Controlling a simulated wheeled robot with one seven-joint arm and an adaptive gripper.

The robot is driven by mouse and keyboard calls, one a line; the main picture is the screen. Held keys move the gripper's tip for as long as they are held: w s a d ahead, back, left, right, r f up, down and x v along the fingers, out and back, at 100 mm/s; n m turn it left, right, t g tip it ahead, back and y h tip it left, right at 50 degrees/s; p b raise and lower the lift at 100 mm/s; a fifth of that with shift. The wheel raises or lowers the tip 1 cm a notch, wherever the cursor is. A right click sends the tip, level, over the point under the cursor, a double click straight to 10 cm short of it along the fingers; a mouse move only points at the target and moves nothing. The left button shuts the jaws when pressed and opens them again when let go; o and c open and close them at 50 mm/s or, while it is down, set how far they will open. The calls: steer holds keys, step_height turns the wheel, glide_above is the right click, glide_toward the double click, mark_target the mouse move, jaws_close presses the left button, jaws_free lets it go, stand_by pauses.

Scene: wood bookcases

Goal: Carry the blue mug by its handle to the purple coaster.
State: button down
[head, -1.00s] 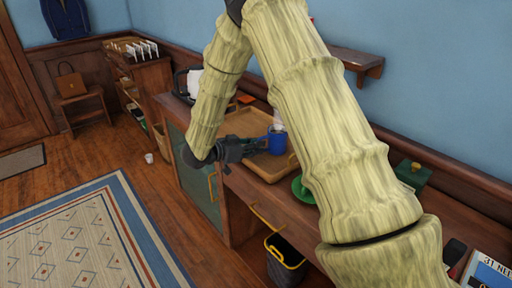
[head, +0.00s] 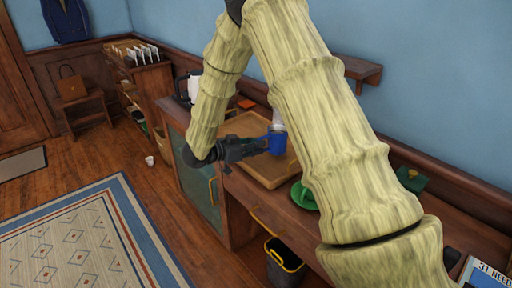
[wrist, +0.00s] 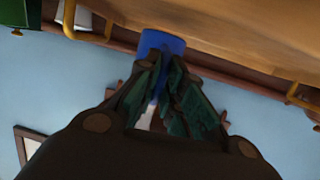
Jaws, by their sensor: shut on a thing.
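The blue mug (head: 277,144) is at the fingertips of my gripper (head: 263,144), over the wooden tray in the head view. My gripper is shut on it, seemingly at the handle, though the fingers hide the grip. I cannot tell whether the mug touches the tray. In the wrist view the mug (wrist: 161,42) shows just beyond the closed dark green fingers (wrist: 163,82). I see no purple coaster in either view; my arm covers part of the counter.
The wooden tray (head: 257,171) lies on the counter. A green object (head: 303,196) is right of it, and a green box (head: 412,178) stands farther right. A dark kettle (head: 188,88) is behind left. A wall shelf (head: 362,70) hangs above. A bin (head: 285,262) stands below.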

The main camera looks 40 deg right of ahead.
steer(key=shift+r+p, duration=0.55)
steer(key=shift+r, duration=0.15)
steer(key=shift+r+p, duration=0.3)
steer(key=shift+r, duration=0.05)
steer(key=shift+r+p, duration=0.5)
steer(key=shift+r, duration=0.1)
